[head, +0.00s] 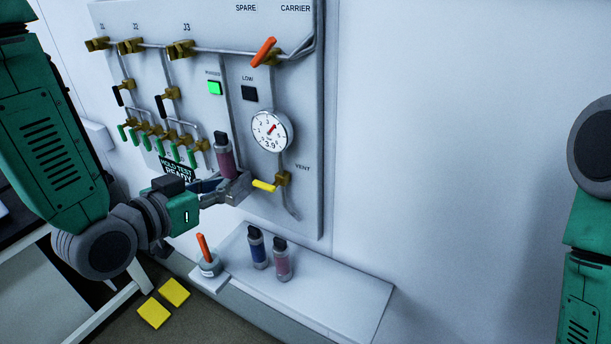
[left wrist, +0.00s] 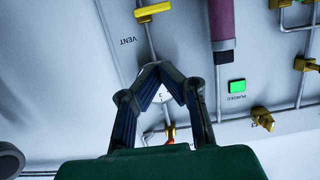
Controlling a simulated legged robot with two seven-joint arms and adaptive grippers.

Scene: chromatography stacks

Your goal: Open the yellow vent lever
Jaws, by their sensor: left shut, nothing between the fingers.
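The yellow vent lever (head: 263,185) sticks out to the left, nearly horizontal, from a brass valve (head: 284,179) below the VENT label on the panel. In the left wrist view the yellow lever (left wrist: 153,9) is at the top edge, beyond the fingertips. My left gripper (head: 222,190) is just left of the lever in the head view, near a grey cartridge holder. In the left wrist view my left gripper (left wrist: 160,70) has its fingertips together with nothing between them, apart from the lever. My right gripper is out of view; only its arm shows at the right.
A maroon cartridge (head: 224,160) stands close to my left fingers. A pressure gauge (head: 271,131) is above the lever. An orange-handled valve (head: 264,51) is higher up. The wall to the right is clear.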

